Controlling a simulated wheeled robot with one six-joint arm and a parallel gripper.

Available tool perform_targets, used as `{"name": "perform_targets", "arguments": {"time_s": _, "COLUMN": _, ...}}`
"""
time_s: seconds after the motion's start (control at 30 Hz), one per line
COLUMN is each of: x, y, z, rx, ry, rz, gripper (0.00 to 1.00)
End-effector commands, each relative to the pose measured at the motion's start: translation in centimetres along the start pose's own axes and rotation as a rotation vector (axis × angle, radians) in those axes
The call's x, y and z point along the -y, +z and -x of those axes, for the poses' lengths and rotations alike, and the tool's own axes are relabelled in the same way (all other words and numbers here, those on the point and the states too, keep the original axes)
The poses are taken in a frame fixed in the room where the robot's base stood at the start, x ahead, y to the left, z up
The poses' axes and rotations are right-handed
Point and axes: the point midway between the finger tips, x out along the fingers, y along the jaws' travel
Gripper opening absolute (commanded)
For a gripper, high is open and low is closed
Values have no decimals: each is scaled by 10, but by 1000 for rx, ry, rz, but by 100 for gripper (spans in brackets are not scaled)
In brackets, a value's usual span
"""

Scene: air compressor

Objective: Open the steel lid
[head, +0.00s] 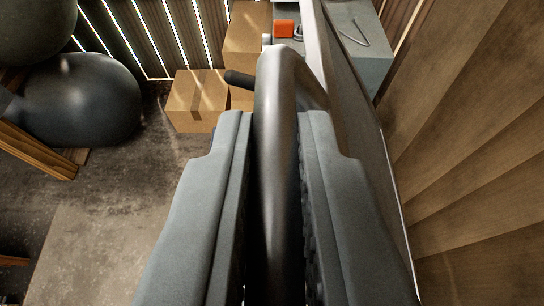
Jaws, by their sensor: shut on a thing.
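My gripper (276,122) is shut on a curved, shiny metal handle (281,78), with one grey finger on each side of it. The handle bends at the top towards a steel panel on the right, which looks like the steel lid (345,95). The lid shows nearly edge-on, running from the top of the view down the right side of my gripper. How far the lid stands open I cannot tell.
A dark rounded tank (82,100) stands at the left. Cardboard boxes (196,103) sit at the back. A grey surface (372,68) with an orange item (284,28) lies behind the lid. A wooden wall (475,150) is close on the right. The floor (110,215) at left is mostly clear.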

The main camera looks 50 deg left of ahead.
Motion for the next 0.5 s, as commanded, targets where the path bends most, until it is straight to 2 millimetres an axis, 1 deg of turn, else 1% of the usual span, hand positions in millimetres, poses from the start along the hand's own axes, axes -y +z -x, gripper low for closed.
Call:
{"name": "perform_targets", "arguments": {"time_s": 0.03, "x": -15, "y": -6, "z": 2, "rx": -1, "ry": -11, "rz": -38, "gripper": 0}}
{"name": "perform_targets", "arguments": {"time_s": 0.2, "x": -50, "y": -21, "z": 8, "rx": 1, "ry": -62, "rz": -155, "gripper": 0}}
{"name": "perform_targets", "arguments": {"time_s": 0.4, "x": -85, "y": -33, "z": 12, "rx": 1, "ry": -107, "rz": -266, "gripper": 0}}
{"name": "perform_targets", "arguments": {"time_s": 0.5, "x": -98, "y": -37, "z": 14, "rx": 1, "ry": -127, "rz": -310, "gripper": 0}}
